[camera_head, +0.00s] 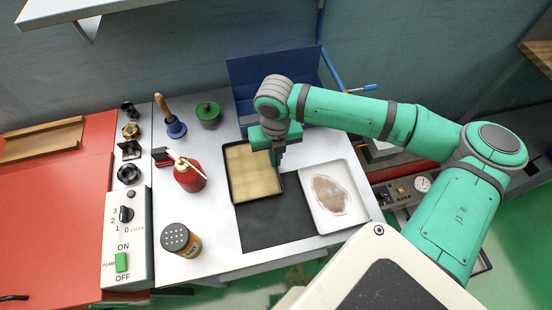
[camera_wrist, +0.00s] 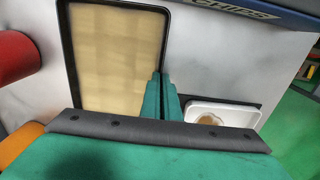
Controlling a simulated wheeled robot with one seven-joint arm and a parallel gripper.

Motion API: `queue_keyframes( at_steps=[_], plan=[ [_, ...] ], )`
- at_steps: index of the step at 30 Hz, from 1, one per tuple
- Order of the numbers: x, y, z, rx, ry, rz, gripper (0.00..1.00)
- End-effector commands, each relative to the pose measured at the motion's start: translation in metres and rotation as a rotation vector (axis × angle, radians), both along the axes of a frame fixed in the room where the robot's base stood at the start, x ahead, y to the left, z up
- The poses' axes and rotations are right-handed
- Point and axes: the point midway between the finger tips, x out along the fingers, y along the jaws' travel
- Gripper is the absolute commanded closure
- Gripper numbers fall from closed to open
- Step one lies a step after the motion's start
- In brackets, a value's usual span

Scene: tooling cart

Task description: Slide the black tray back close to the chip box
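The black tray (camera_head: 230,170) has a thin dark rim and a tan inside. It lies flat on the white top, in front of the blue chip box (camera_head: 270,72), with a gap partly hidden by my arm. The wrist view shows the tray (camera_wrist: 68,55) at left and the box's "CHIPS" edge (camera_wrist: 240,10) at top right. My gripper (camera_head: 276,160) points down at the tray's right rim. In the wrist view its fingers (camera_wrist: 161,80) are close together, with the rim running between them; the contact itself is small and partly hidden.
A dark mat (camera_head: 270,225) lies in front of the tray. A white tray with a brown patch (camera_head: 309,184) stands close on the right. A red can (camera_head: 188,178), a shaker jar (camera_head: 180,241) and a green-topped pot (camera_head: 208,113) stand on the left. A switch panel (camera_head: 127,250) is farther left.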

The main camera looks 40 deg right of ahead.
Motion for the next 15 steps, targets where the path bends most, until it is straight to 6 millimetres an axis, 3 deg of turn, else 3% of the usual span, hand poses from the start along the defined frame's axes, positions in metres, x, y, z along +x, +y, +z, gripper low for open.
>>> queue_keyframes(
  at_steps=[5,6,8,15],
  plan=[
    [0.0001,-0.0002,0.0002,-0.001,-0.001,-0.001,1.0],
    [0.0001,-0.0002,0.0002,-0.001,-0.001,-0.001,0.88],
    [0.0001,-0.0002,0.0002,-0.001,-0.001,-0.001,0.76],
    [0.0,-0.0001,0.0002,-0.001,-0.001,0.0,0.76]
  ],
)
